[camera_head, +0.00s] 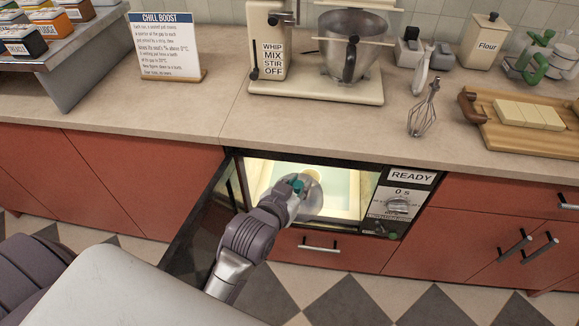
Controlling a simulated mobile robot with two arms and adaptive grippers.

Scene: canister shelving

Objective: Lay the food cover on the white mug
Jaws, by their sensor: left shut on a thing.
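My left gripper (294,188) reaches from below into the lit opening of the microwave (411,203). It is shut on what looks like the teal knob of the food cover (312,193), a round see-through cover. The cover is just in front of or inside the opening; I cannot tell whether it touches anything. My gripper and arm hide part of it. I cannot make out the white mug. My right gripper is not in view.
The microwave door (205,222) stands open to the left, close to my arm. The panel reads READY. On the counter above are a stand mixer (270,42), a whisk (424,112), a wooden board (486,128), a Flour canister (484,42) and a Chill Boost sign (166,47).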

